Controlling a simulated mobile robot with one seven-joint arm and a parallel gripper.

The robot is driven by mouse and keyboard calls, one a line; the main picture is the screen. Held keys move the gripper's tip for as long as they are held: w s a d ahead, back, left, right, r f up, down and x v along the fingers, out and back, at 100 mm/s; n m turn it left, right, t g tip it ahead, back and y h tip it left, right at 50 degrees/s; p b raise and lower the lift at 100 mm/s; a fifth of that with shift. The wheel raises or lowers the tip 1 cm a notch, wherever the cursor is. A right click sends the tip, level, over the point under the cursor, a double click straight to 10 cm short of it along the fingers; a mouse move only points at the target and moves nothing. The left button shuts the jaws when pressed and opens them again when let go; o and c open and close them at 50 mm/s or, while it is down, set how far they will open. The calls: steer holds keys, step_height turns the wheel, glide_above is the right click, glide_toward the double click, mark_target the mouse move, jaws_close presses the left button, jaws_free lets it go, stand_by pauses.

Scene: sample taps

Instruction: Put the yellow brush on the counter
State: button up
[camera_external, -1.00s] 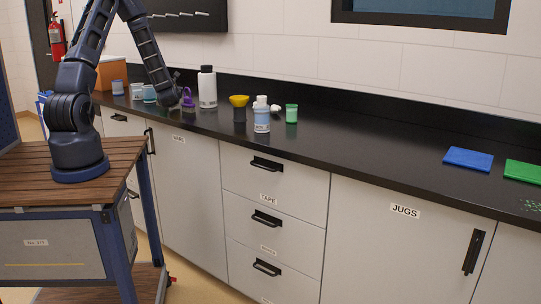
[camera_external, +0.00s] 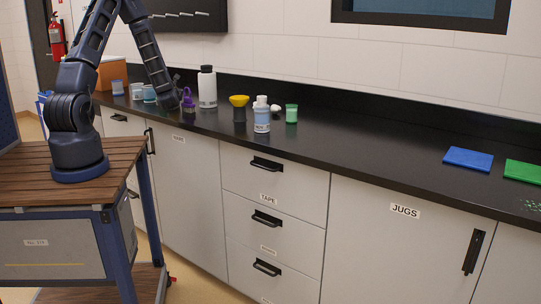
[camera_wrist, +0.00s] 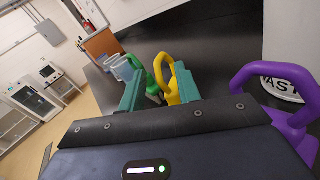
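A yellow loop handle (camera_wrist: 171,84), which looks like the yellow brush, shows in the wrist view between the tips of my teal gripper fingers (camera_wrist: 160,74), close to the right finger. The rest of it is hidden by the fingers and palm. A green loop handle (camera_wrist: 158,71) stands beside it, nearer the left finger. My gripper is open, with a gap between the fingers; no grip on the yellow handle is visible. In the external view my gripper (camera_external: 174,103) is low at the counter (camera_external: 370,154), and the yellow brush cannot be made out there.
A purple handled object (camera_external: 188,98) stands just right of my gripper. Blue-and-white cups are on the left. Bare counter lies before the blue mat (camera_external: 468,159).

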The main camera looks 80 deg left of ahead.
steer(key=shift+w+d, duration=0.2)
steer(key=shift+d, duration=1.7)
steer(key=shift+w+d, duration=0.2)
steer(key=shift+d, duration=1.65)
